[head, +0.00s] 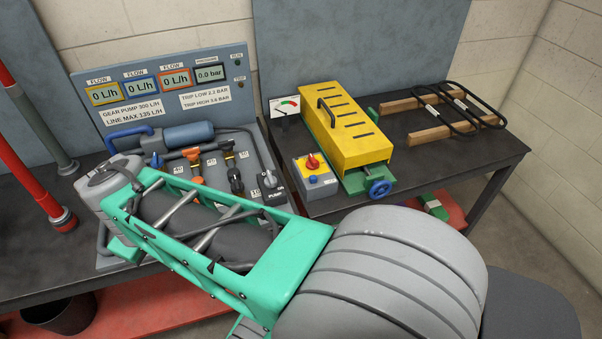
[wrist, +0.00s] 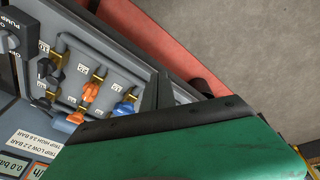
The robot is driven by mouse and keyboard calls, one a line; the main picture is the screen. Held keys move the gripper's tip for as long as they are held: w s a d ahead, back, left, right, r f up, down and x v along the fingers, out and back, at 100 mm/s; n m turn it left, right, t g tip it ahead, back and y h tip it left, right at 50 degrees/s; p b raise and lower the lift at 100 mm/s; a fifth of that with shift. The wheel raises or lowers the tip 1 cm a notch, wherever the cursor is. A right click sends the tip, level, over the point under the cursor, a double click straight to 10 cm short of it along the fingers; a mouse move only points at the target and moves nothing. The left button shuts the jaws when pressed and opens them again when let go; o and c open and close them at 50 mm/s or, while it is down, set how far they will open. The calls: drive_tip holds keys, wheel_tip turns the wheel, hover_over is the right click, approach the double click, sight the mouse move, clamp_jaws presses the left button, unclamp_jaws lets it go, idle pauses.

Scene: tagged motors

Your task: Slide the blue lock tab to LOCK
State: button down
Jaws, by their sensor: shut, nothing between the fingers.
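In the head view a grey box with a yellow plate (head: 308,167) carries a red rotary knob (head: 312,162). A small blue piece (head: 312,180) sits below the knob and looks like the lock tab. It is too small to read a LOCK mark or tell its position. My green arm reaches left across the pump panel, well left of this box. The wrist view shows the pump panel's valves and a large green part of my own body, but not the switch box.
The pump panel (head: 217,60) has displays and orange, black and blue valve handles. Wooden bars (head: 442,132) and black loops lie right. A red pole (head: 28,165) stands left.

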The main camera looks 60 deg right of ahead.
sight(313, 179)
drive_tip(key=d+r+n+g+h+p, duration=0.2)
drive_tip(key=d+n, duration=0.1)
drive_tip(key=d, duration=1.2)
drive_tip(key=s+d+n+g+p, duration=0.1)
drive_tip(key=s+d, duration=0.3)
drive_tip(key=d, duration=0.5)
drive_tip(key=s+d+n+g+p, duration=0.1)
drive_tip(key=s+d+n+g, duration=0.2)
drive_tip(key=s+d, duration=0.2)
drive_tip(key=d, duration=0.3)
drive_tip(key=shift+s+d+f+n, duration=0.15)
drive_tip(key=shift+d+f+n, duration=0.1)
drive_tip(key=shift+d+n, duration=0.1)
drive_tip(key=shift+f, duration=0.1)
drive_tip(key=s+d+f, duration=0.1)
drive_tip(key=f, duration=0.2)
drive_tip(key=s+d+f+p, duration=0.1)
drive_tip(key=s+d+f, duration=0.1)
drive_tip(key=f, duration=0.1)
drive_tip(key=s+d+f, duration=0.2)
drive_tip(key=f, duration=0.1)
drive_tip(key=shift+s+d, duration=0.2)
drive_tip(key=shift+d, duration=0.05)
